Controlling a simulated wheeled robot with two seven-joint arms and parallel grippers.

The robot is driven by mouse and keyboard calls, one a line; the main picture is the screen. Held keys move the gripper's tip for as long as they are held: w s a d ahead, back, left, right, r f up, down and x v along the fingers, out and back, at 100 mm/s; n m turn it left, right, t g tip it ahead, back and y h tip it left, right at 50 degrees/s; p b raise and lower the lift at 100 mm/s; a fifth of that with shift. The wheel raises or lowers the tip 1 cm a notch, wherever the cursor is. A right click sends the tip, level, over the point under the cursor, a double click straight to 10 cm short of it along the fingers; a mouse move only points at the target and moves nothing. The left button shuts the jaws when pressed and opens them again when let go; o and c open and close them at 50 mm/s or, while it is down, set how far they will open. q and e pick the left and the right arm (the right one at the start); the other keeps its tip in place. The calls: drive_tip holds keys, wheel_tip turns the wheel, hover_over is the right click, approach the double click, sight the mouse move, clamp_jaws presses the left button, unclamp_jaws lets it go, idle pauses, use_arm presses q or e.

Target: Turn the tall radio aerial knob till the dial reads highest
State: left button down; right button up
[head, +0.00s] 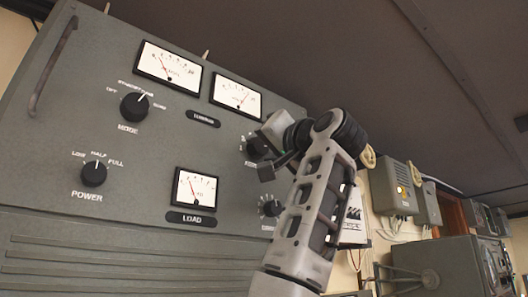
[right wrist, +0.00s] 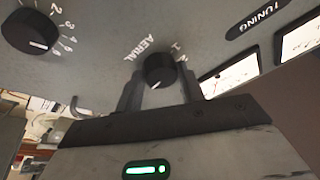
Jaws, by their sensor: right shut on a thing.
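The tall grey radio panel (head: 60,120) fills the left of the head view. In the right wrist view the black aerial knob (right wrist: 160,70), labelled AERIAL, sits between the two fingers of my right gripper (right wrist: 159,78), which is shut on it. Its white mark points down in that picture. In the head view my right gripper (head: 270,150) largely covers this knob. The upper left dial (head: 168,65) has its needle leaning left. The upper right dial (head: 236,97) has its needle leaning right. The LOAD dial (head: 194,190) needle leans left. My left gripper is not in view.
The MODE knob (head: 133,106) and POWER knob (head: 93,174) are on the panel's left. A lower numbered knob (head: 270,206) is close below my right gripper; a numbered knob also shows in the right wrist view (right wrist: 30,35). Grey wall boxes (head: 395,187) stand to the right.

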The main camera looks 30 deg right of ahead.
drive_tip(key=shift+d+f+n, duration=0.1)
drive_tip(key=shift+n, duration=0.5)
drive_tip(key=n+y, duration=0.1)
drive_tip(key=n, duration=0.1)
drive_tip(key=shift+d+n+y+b, duration=0.1)
drive_tip(key=shift+n+y+b, duration=0.2)
drive_tip(key=shift+n+b, duration=0.1)
drive_tip(key=shift+n+y, duration=0.5)
drive_tip(key=shift+n, duration=0.4)
drive_tip(key=o, duration=1)
